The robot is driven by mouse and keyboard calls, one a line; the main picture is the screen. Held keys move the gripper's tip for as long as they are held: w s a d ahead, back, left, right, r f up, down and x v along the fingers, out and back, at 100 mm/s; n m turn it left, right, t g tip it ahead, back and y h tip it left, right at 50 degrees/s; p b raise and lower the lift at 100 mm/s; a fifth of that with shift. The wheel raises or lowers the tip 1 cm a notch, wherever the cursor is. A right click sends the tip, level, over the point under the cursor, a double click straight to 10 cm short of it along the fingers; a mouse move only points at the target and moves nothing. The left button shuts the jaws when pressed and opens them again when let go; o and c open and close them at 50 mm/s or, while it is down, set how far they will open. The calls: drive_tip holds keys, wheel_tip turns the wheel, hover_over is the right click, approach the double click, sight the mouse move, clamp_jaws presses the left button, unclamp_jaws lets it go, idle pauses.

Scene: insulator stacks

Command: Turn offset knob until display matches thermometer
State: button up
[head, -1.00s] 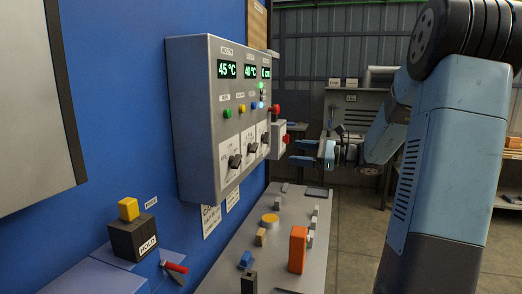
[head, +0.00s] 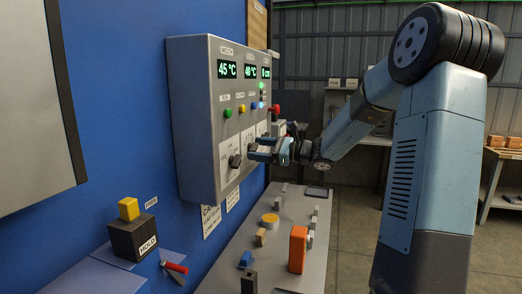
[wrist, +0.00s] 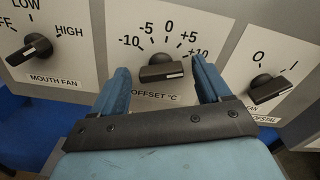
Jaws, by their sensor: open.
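The offset knob (wrist: 161,68) is a black bar knob on a white plate marked from -10 to +10 °C. Its white line is at its right end, on the +10 side. My gripper (wrist: 160,64) is open in the wrist view, with one blue finger on each side of the knob; contact is not visible. In the head view my gripper (head: 258,149) is at the lower front of the grey control box (head: 197,130) and covers the offset knob. The left display (head: 227,69) reads 45 °C and the middle display (head: 251,71) 40 °C. I cannot identify a thermometer.
The mouth fan knob (wrist: 29,48) is left of the offset knob, and another knob (wrist: 268,88) is to its right. A green button (head: 227,112) and other buttons sit above. Below, a bench holds an orange block (head: 298,248) and several small items.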

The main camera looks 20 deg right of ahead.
drive_tip(key=shift+c, duration=0.4)
drive_tip(key=c, duration=1)
drive_tip(key=shift+o, duration=0.2)
drive_tip(key=shift+f, duration=0.1)
drive_tip(key=shift+n, duration=0.8)
drive_tip(key=o, duration=1)
drive_tip(key=shift+o, duration=0.2)
drive_tip(key=v, duration=1.3)
drive_tip(key=shift+s+d, duration=0.2)
drive_tip(key=shift+d, duration=0.1)
